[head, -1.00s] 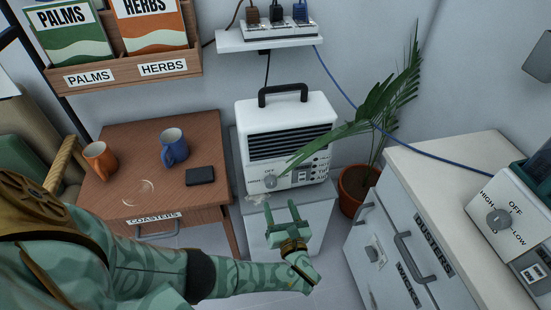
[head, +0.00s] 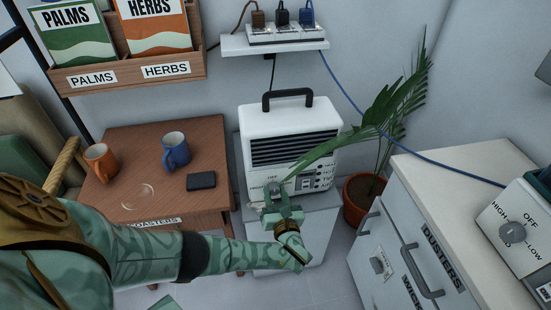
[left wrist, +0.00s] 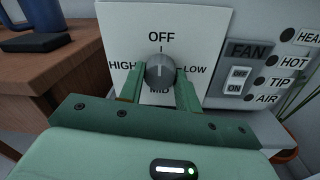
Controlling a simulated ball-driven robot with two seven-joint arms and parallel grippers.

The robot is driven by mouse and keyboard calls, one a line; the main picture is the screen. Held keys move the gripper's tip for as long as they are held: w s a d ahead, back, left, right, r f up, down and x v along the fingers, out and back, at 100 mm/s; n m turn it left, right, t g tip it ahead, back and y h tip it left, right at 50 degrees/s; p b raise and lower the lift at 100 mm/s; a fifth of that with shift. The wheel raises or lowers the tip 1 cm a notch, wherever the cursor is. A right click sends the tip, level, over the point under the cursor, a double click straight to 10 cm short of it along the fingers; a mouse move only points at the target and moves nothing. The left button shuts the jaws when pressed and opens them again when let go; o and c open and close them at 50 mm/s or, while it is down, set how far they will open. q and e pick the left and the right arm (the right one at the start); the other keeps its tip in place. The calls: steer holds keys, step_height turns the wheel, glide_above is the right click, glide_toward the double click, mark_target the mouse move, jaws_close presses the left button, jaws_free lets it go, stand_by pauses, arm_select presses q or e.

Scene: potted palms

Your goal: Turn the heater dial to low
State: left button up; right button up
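The white heater (head: 292,122) with a black handle stands on a low white cabinet. Its grey dial (left wrist: 160,71) shows in the left wrist view on a white plate, with OFF above, HIGH left, LOW right and MID below. The dial's pointer mark looks upright, in line with OFF. My left gripper (head: 281,193) is at the heater's front. In the left wrist view its green fingers (left wrist: 160,84) stand apart, one on each side of the dial; I cannot tell whether they touch it. My right gripper is not seen.
A palm (head: 370,140) leans a frond across the heater's right front. A second dial unit (head: 515,240), also marked OFF, HIGH and LOW, stands on the right counter (head: 450,175). A wooden table (head: 125,190) with mugs and a black box is at left.

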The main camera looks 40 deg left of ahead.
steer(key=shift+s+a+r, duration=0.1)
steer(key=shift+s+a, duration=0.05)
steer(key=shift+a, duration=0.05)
arm_select(q)
steer(key=shift+m, duration=0.3)
steer(key=shift+m+p, duration=0.45)
steer(key=shift+m, duration=0.55)
steer(key=m, duration=0.2)
steer(key=shift+m+p, duration=0.3)
steer(key=shift+p, duration=0.05)
steer(key=m, duration=0.3)
steer(key=shift+s+m+t+p, duration=0.1)
steer(key=shift+m+t+p, duration=0.2)
steer(key=shift+m, duration=0.1)
steer(key=m, duration=0.3)
steer(key=shift+m, duration=0.4)
steer(key=m, duration=0.5)
steer(key=shift+t+p, duration=0.3)
steer(key=shift+p, duration=0.1)
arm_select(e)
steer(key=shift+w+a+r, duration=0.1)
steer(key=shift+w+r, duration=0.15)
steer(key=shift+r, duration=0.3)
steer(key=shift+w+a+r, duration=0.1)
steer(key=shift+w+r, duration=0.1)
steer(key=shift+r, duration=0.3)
arm_select(q)
steer(key=shift+m, duration=0.4)
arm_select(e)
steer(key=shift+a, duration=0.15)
